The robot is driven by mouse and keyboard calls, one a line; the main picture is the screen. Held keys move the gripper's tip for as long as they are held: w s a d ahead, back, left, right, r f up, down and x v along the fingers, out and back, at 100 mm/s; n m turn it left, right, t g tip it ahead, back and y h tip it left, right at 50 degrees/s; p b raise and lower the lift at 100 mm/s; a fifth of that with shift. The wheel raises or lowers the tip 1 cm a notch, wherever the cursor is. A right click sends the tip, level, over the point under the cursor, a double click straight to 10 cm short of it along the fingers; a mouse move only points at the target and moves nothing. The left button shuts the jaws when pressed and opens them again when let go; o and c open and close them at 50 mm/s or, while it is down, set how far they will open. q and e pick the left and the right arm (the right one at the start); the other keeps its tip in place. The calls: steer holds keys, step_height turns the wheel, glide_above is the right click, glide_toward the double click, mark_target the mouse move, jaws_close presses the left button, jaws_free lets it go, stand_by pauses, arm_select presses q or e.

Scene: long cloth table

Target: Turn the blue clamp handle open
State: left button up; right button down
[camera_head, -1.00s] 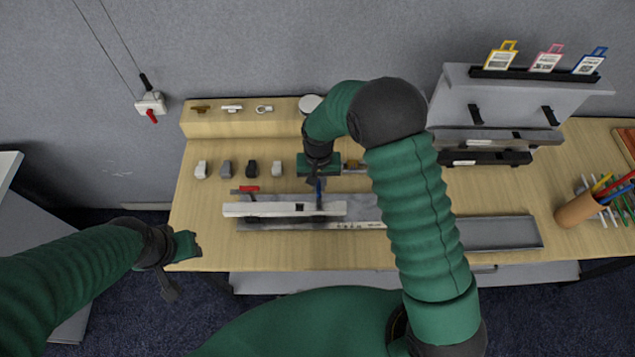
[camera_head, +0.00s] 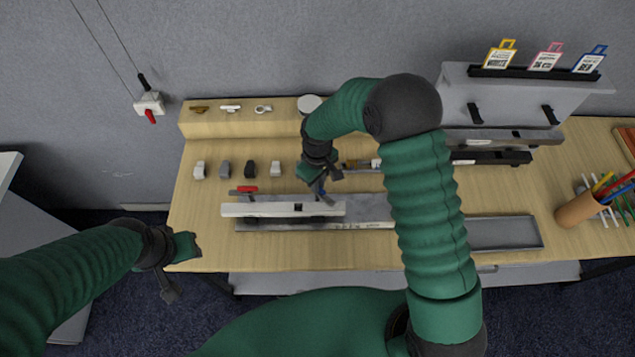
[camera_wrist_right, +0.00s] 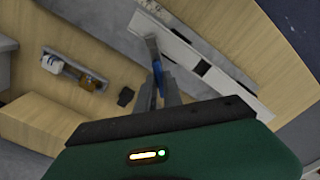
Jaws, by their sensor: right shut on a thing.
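The blue clamp handle (camera_head: 322,190) stands at the right part of the white bar (camera_head: 270,209) on the table and leans at a slant. In the right wrist view the blue handle (camera_wrist_right: 152,52) runs up between the fingers, above the white bar (camera_wrist_right: 180,45). My right gripper (camera_head: 324,181) is shut on the blue handle; its fingers (camera_wrist_right: 162,78) show on both sides of it, hiding part of it. My left gripper (camera_head: 184,258) hangs at the table's front left edge, away from the clamp; its jaws are too unclear to read.
A red handle (camera_head: 246,189) lies just behind the bar's left end. Several small blocks (camera_head: 224,170) stand in a row behind it. A grey rail (camera_head: 365,224) runs under and right of the bar. A pen cup (camera_head: 576,209) stands at the right.

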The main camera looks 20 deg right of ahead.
steer(key=n, duration=0.4)
steer(key=shift+w+r+p, duration=0.15)
steer(key=shift+w+p, duration=0.05)
steer(key=shift+p, duration=0.1)
steer(key=shift+n+p, duration=0.35)
steer(key=shift+n, duration=1.85)
steer(key=c, duration=1.7)
jaws_free()
steer(key=shift+o, duration=1.1)
step_height(320, 180, up, 16)
steer(key=b, duration=0.2)
steer(key=shift+r+b, duration=0.25)
steer(key=shift+b, duration=0.15)
